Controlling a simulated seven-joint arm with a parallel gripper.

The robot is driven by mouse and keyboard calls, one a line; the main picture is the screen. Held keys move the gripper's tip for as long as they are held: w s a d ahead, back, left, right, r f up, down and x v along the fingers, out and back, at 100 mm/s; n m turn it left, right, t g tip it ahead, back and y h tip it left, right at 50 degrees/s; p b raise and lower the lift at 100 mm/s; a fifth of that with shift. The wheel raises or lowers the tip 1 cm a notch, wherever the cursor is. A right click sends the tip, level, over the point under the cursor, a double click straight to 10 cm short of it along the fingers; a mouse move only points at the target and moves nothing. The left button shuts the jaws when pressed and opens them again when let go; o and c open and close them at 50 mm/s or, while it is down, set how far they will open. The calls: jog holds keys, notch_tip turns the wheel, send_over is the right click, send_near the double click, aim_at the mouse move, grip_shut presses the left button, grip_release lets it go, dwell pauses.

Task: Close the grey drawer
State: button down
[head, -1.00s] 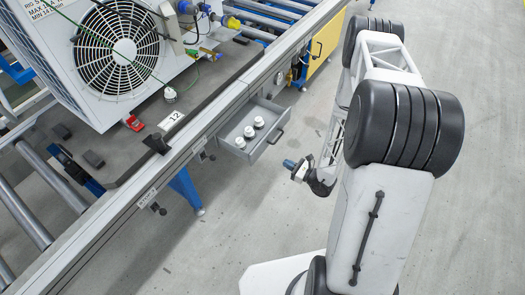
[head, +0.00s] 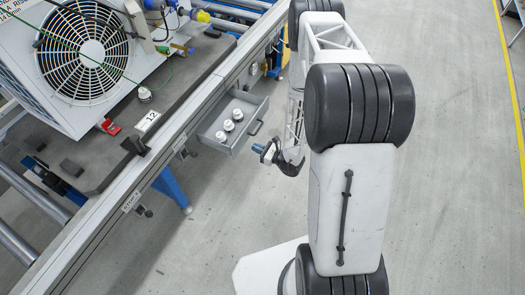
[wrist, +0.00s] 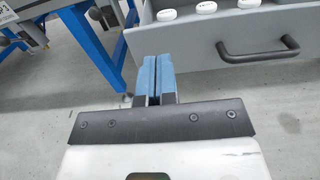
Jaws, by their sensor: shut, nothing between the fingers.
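The grey drawer (head: 216,142) stands open, pulled out from under the conveyor frame. Several white round-topped items (head: 228,126) stand inside it. Its dark bar handle (head: 256,128) is on the front panel. In the wrist view the drawer front (wrist: 208,44) and its handle (wrist: 259,47) show at the upper right. My gripper (head: 259,149) is to the right of the drawer and apart from it. In the wrist view my gripper's blue fingers (wrist: 154,76) are together and empty, pointing below and left of the handle.
A conveyor bench (head: 105,215) with steel rails runs diagonally, carrying a white fan unit (head: 85,55). A blue leg (head: 172,187) stands left of the drawer. The grey floor (head: 440,130) to the right is clear.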

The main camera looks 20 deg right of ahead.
aim_at(238, 140)
jog(key=shift+x, duration=3.55)
jog(key=shift+a, duration=0.1)
jog(key=x, duration=1.7)
jog(key=shift+f, duration=0.1)
jog(key=v, duration=1.4)
jog(key=c, duration=1.8)
grip_release()
